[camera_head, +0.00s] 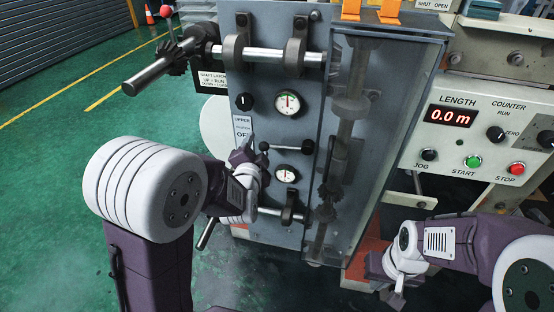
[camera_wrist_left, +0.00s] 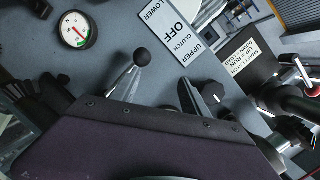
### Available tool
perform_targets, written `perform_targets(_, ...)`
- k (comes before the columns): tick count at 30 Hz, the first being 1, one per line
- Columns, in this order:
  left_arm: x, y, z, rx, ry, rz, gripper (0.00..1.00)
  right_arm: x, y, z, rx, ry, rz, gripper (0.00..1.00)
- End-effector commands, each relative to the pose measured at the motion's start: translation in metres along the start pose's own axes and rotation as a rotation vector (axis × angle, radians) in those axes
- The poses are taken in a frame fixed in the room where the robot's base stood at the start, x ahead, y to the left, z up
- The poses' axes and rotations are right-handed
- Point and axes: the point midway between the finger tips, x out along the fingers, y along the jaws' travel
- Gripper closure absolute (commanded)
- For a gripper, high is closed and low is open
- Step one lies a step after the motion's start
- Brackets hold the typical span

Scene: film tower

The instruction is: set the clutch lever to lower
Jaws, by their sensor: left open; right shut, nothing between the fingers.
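The clutch lever (camera_head: 276,147) is a short metal rod with a black ball at its left end, on the grey panel. It lies about level, its ball toward the OFF mark of the label plate (camera_head: 242,129). In the left wrist view the lever's ball (camera_wrist_left: 142,57) stands beside the plate (camera_wrist_left: 181,31), which reads UPPER, CLUTCH OFF, LOWER. My left gripper (camera_head: 248,160) is open, close to the panel just left of and below the ball. Part of the lever is hidden in the wrist view. My right gripper (camera_head: 393,292) is shut and empty at the lower right, away from the lever.
Two gauges (camera_head: 288,104) sit above and below the lever. A selector knob (camera_head: 244,102) is above the plate. Metal shafts (camera_head: 270,55) cross the panel at top and bottom. A clear guard (camera_head: 385,130) stands to the right, with a control box (camera_head: 480,140) beyond.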

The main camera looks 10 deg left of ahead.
Motion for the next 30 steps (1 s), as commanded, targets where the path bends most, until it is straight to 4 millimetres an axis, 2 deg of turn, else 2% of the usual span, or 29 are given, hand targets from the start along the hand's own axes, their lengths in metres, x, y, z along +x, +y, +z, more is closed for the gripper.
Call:
perform_targets(1,0.006,0.029,0.013,0.004,0.004,0.011,0.46,0.028,0.001,0.003,0.000,0.000,0.000,1.00)
perform_targets(4,0.007,0.041,0.015,0.008,0.010,0.023,0.46,0.036,0.001,0.004,0.000,0.001,0.000,1.00)
perform_targets(11,0.011,0.040,0.012,0.007,0.012,0.025,0.46,0.034,0.001,0.003,0.000,0.001,0.000,1.00)
perform_targets(22,0.081,0.043,0.013,0.007,0.011,0.026,0.46,0.051,0.001,0.005,0.000,0.001,0.000,1.00)
perform_targets(26,0.094,0.043,0.012,0.006,0.011,0.026,0.46,0.053,0.001,0.005,0.000,0.001,0.000,1.00)
perform_targets(30,0.098,0.042,0.011,0.007,0.012,0.026,0.46,0.053,0.001,0.005,0.000,0.001,0.000,1.00)
